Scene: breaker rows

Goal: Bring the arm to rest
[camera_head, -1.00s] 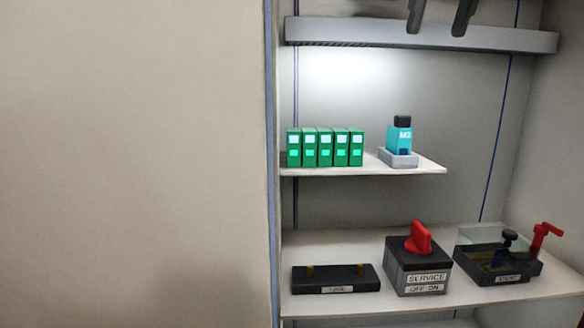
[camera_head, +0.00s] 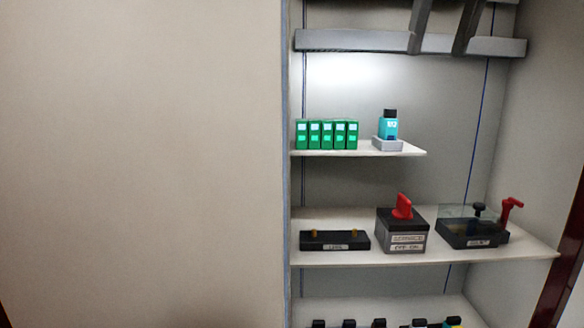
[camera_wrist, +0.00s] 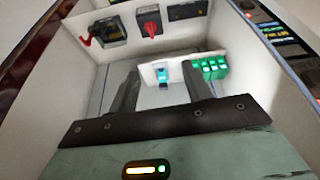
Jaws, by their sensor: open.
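My gripper (camera_head: 437,50) shows at the top of the head view as two dark fingers hanging in front of the grey bar. The wrist view also shows my gripper (camera_wrist: 161,76), its fingers spread wide with nothing between them but the cabinet behind. It is apart from the shelves. The arm behind the fingers is out of the head view.
The cabinet's upper shelf (camera_head: 408,151) holds a row of green modules (camera_head: 327,134) and a teal module (camera_head: 390,127) in a grey holder. Below stand a black block (camera_head: 335,241), a red-handled switch box (camera_head: 402,232) and a clear-covered tray (camera_head: 472,232). A pale panel (camera_head: 140,160) fills the left.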

